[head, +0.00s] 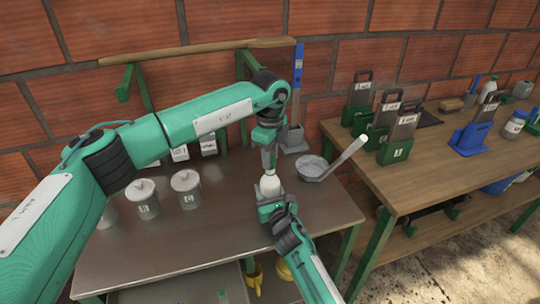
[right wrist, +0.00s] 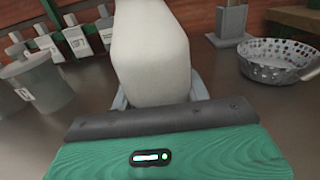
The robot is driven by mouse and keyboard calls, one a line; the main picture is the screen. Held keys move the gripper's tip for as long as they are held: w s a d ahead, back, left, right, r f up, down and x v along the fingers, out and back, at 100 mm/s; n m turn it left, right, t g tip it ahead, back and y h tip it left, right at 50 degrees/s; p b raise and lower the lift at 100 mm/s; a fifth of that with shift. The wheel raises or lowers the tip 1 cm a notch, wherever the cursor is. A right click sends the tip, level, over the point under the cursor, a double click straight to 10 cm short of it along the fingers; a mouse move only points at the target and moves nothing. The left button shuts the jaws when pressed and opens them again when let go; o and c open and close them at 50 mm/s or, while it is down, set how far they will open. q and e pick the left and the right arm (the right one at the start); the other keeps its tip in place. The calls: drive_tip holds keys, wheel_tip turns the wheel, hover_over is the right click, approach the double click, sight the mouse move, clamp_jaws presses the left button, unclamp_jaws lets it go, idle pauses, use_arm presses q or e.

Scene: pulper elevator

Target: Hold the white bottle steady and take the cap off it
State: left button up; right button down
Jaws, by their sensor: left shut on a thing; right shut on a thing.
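The white bottle (head: 270,186) stands upright near the right side of the metal table. My right gripper (head: 268,208) is shut around its lower body. In the right wrist view the bottle (right wrist: 150,55) rises between the fingers, its top out of frame. My left gripper (head: 269,165) points straight down from above and is shut at the bottle's top. The cap is hidden between its fingers, so I cannot tell whether it still touches the neck.
A strainer (head: 311,170) with a pale handle lies just right of the bottle. Lidded grey cans (head: 186,190) stand to the left. A grey holder (head: 292,139) with a blue tool is behind. A wooden table (head: 440,180) with green-based blocks is on the right. The front metal tabletop is clear.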

use_arm(q)
drive_tip(key=shift+r, duration=2)
use_arm(e)
drive_tip(key=c, duration=0.6)
unclamp_jaws()
use_arm(q)
drive_tip(key=shift+f, duration=0.2)
use_arm(e)
drive_tip(key=v, duration=1.2)
